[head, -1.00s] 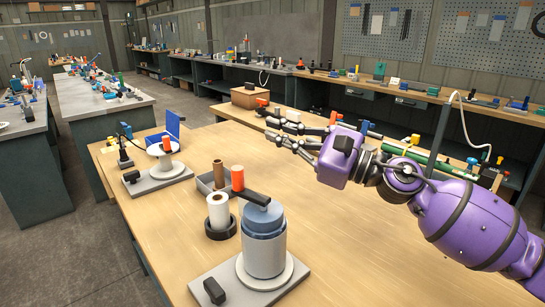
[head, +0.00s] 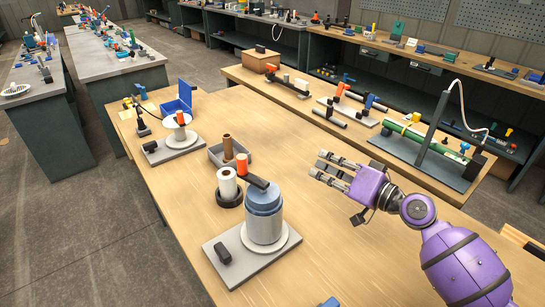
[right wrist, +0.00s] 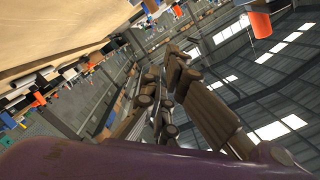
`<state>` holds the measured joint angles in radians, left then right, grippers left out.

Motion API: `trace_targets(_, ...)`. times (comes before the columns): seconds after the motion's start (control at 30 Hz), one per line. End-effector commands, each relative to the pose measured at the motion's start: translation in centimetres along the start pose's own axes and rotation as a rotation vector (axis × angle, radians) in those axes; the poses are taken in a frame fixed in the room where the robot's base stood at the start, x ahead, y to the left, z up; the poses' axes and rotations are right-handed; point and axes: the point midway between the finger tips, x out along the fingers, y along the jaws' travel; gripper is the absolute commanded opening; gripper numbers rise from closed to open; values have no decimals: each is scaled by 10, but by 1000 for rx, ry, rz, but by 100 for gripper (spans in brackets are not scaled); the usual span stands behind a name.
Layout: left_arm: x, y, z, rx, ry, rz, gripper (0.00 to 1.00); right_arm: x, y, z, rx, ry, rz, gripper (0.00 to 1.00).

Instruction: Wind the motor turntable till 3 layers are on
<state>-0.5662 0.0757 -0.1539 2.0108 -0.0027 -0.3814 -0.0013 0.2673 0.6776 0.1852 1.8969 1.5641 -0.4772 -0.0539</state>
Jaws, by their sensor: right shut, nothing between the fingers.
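The motor (head: 264,217), a grey-blue cylinder, stands upright on a pale round turntable (head: 285,250) on a grey base plate (head: 228,277) with a black block (head: 222,252). A black crank arm (head: 257,182) with an orange handle (head: 241,164) lies across its top. A white roll (head: 227,183) stands in a black ring (head: 229,199) just behind it. My purple right gripper (head: 322,169) is shut and empty, above the table to the right of the motor and apart from it. Its dark fingers (right wrist: 165,95) also show in the right wrist view. My left gripper is not in view.
A grey tray (head: 216,155) with a brown roll (head: 228,147) sits behind the white roll. A second, smaller turntable (head: 179,136) and a blue open box (head: 178,106) stand at the far left.

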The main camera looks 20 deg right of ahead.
Motion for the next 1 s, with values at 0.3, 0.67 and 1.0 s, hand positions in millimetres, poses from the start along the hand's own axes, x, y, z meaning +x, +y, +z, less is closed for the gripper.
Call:
trace_targets(0.3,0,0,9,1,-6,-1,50,-6,-45,25,731,-171,-166,0)
trace_targets(0.67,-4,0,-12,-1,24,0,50,29,-56,25,770,-176,-166,0)
trace_targets(1.0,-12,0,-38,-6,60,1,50,93,-74,36,768,-178,-164,0)
